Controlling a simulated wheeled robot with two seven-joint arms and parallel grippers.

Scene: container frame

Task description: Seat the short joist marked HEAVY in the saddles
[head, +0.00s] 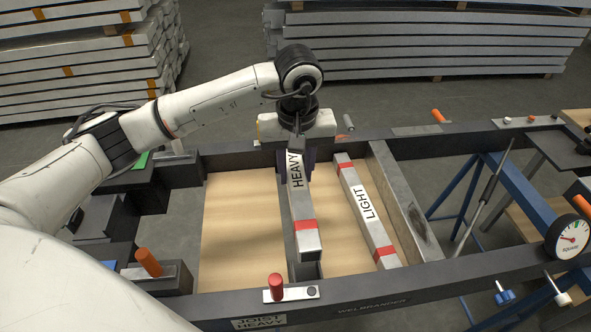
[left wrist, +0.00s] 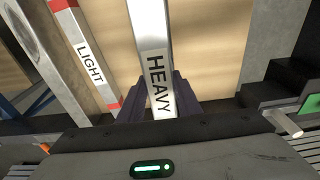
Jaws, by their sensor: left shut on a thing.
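The joist marked HEAVY (head: 304,237) is a grey bar with a red band near its front end, lying front to back over the wooden panel. My left gripper (head: 297,165) is shut on it near its far end, by the printed word. In the left wrist view the joist (left wrist: 152,35) runs between the dark fingers (left wrist: 157,88). Its front end stops short of the front rail. Its far end is hidden by my gripper, and I cannot make out the saddles or whether the bar touches them. My right gripper is not in view.
The joist marked LIGHT (head: 367,212) lies close by on the right, with a grey beam (head: 403,205) beyond it. The dark front rail (head: 400,288) bears a red knob (head: 276,285) and a JOIST HEAVY label (head: 258,321). A dial (head: 568,237) stands at the right.

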